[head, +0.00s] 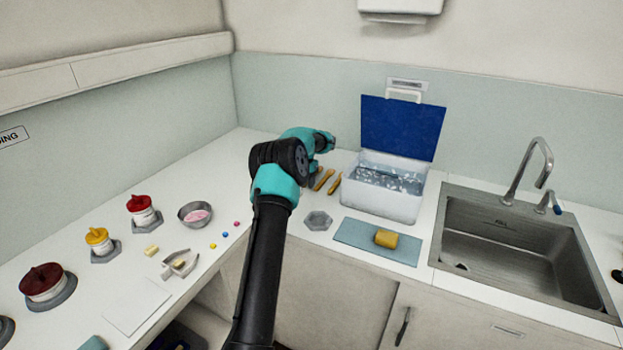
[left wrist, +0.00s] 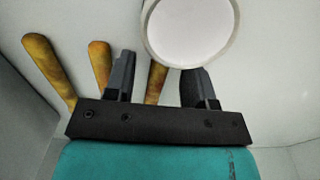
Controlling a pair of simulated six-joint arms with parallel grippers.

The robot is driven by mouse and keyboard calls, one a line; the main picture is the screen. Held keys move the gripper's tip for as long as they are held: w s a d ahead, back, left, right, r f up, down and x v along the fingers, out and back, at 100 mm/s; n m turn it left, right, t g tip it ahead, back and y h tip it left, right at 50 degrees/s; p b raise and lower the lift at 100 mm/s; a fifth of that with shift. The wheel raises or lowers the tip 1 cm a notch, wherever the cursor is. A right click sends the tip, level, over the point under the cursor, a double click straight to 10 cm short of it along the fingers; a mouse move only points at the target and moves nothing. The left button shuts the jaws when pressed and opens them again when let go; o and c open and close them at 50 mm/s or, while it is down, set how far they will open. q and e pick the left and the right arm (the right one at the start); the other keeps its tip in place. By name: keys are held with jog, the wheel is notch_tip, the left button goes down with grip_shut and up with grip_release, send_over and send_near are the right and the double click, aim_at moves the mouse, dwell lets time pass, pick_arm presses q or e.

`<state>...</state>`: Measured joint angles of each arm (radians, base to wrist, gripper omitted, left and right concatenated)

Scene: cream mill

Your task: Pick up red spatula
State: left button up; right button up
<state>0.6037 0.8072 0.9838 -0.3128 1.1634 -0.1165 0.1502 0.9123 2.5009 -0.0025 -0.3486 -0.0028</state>
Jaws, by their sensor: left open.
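No plainly red spatula shows. In the left wrist view a mustard handle (left wrist: 50,70) lies at the left and an orange-tan handle (left wrist: 99,62) beside the left finger. A third, brownish-orange handle (left wrist: 156,83) lies between the fingers of my open left gripper (left wrist: 160,64); I see no contact with it. Their other ends are hidden or out of view. In the head view two orange-yellow tools (head: 324,179) (head: 334,184) lie on the counter left of the white box, just below my left gripper. My arm hides the counter behind it. My right gripper is not in view.
A white round disc with a grey rim (left wrist: 190,27) is at the wrist view's top, overlapping the third handle. The white box (head: 385,204) has a raised blue lid (head: 402,127). A yellow sponge (head: 386,239) lies on a blue mat (head: 350,235). The sink (head: 510,245) is right.

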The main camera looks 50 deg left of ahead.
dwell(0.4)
pick_arm(q)
grip_shut()
jog(key=shift+r, duration=0.1)
dwell(0.3)
notch_tip(320, 180, up, 10)
dwell(0.4)
dwell(0.4)
